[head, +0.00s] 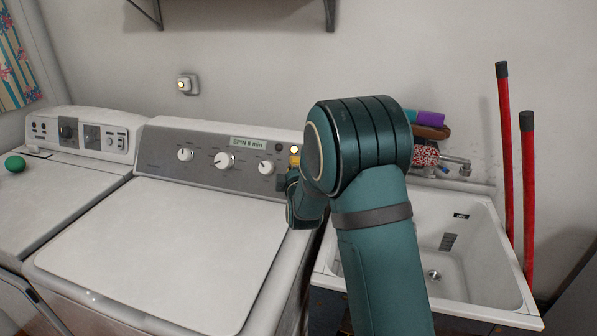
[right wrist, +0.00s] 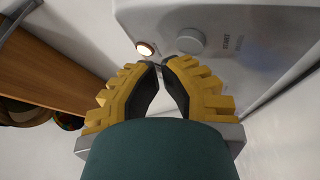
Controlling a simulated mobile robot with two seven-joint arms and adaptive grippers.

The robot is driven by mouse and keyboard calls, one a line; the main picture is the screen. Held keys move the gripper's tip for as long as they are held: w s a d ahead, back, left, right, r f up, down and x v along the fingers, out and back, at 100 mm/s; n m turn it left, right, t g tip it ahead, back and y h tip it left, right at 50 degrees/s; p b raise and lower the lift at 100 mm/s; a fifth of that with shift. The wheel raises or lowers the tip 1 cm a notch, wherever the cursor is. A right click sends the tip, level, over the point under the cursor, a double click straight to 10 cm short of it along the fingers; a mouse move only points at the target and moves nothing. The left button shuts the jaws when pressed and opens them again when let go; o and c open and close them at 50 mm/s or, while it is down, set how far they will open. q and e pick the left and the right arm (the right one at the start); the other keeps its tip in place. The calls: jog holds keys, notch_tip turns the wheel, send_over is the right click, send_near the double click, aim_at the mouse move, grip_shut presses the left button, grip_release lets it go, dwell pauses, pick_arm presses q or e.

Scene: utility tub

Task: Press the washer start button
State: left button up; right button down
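The white washer (head: 165,255) stands in the middle of the head view, lid down. Its grey panel (head: 205,170) has several knobs and a display (head: 248,143) reading "SPIN 8 min". In the right wrist view a round grey button (right wrist: 191,40) sits beside the word "START", with a lit lamp (right wrist: 145,48) to its left. My right gripper (right wrist: 160,64) has its yellow fingertips together, empty, just below the button and lamp in that view. I cannot tell whether they touch the panel. In the head view my arm mostly hides this gripper. My left gripper is not in view.
Another white machine (head: 60,190) stands at the left with a green ball (head: 15,163) on top. A white sink (head: 470,250) is at the right, with bottles and a tap behind it. Two red poles (head: 527,200) lean at the far right.

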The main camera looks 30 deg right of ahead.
jog(key=shift+a, duration=0.1)
jog(key=s+a+r+p, duration=0.2)
jog(key=s+a, duration=0.1)
jog(key=shift+a+r+p, duration=0.15)
jog(key=shift+r+p, duration=0.2)
dwell(0.4)
dwell(0.7)
